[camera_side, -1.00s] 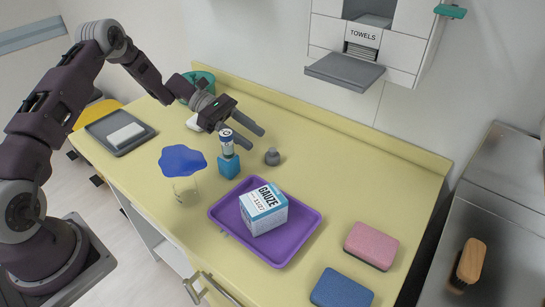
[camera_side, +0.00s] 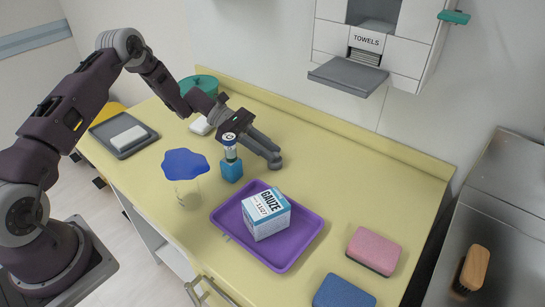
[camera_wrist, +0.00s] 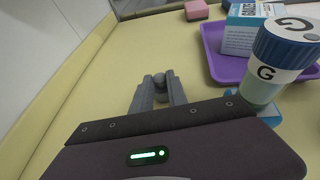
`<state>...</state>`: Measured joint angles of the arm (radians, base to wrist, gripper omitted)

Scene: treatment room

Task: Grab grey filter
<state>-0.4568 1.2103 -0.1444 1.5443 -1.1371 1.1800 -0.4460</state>
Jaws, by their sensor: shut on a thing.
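The grey filter (camera_side: 275,160) is a small grey knobbed piece on the yellow counter, behind the blue block. My gripper (camera_side: 270,153) is low over the counter, with its fingers shut on the filter. In the wrist view my gripper's fingers (camera_wrist: 158,92) converge on either side of the filter (camera_wrist: 159,80), whose rounded top shows between the tips. The fingers hide part of its sides. I cannot tell whether its base still touches the counter.
A vial with a blue-and-white cap (camera_side: 229,139) stands on a blue block (camera_side: 232,171), close beside my gripper. A purple tray (camera_side: 295,250) holds a gauze box (camera_side: 267,214). A blue-topped glass (camera_side: 187,188) stands left. Pink (camera_side: 373,250) and blue (camera_side: 343,292) sponges lie right.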

